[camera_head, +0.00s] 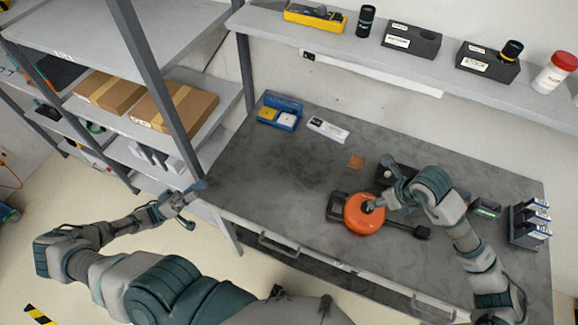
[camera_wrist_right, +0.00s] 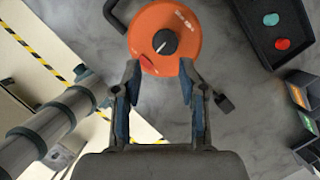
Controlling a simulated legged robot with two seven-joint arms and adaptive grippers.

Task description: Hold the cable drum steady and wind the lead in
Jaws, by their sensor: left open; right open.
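The orange cable drum (camera_head: 362,222) lies on the grey workbench, with a black handle frame (camera_head: 334,208) on its left. A short dark piece, perhaps the lead's end (camera_head: 417,232), sticks out on its right. In the right wrist view the drum (camera_wrist_right: 152,22) shows a dark central knob (camera_wrist_right: 165,41) and a small red part. My right gripper (camera_wrist_right: 160,72) is open, its fingertips at the drum's near edge; contact is unclear. In the head view its arm hides part of the drum. My left gripper (camera_head: 194,206) is open and empty, by the bench's left front corner, away from the drum.
A dark box with green and red buttons (camera_wrist_right: 270,45) lies behind the drum. A black rack (camera_head: 524,228) stands at the bench's right end. A blue bin (camera_head: 284,108) and a white block (camera_head: 328,129) sit at the back. The bench's left middle is clear.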

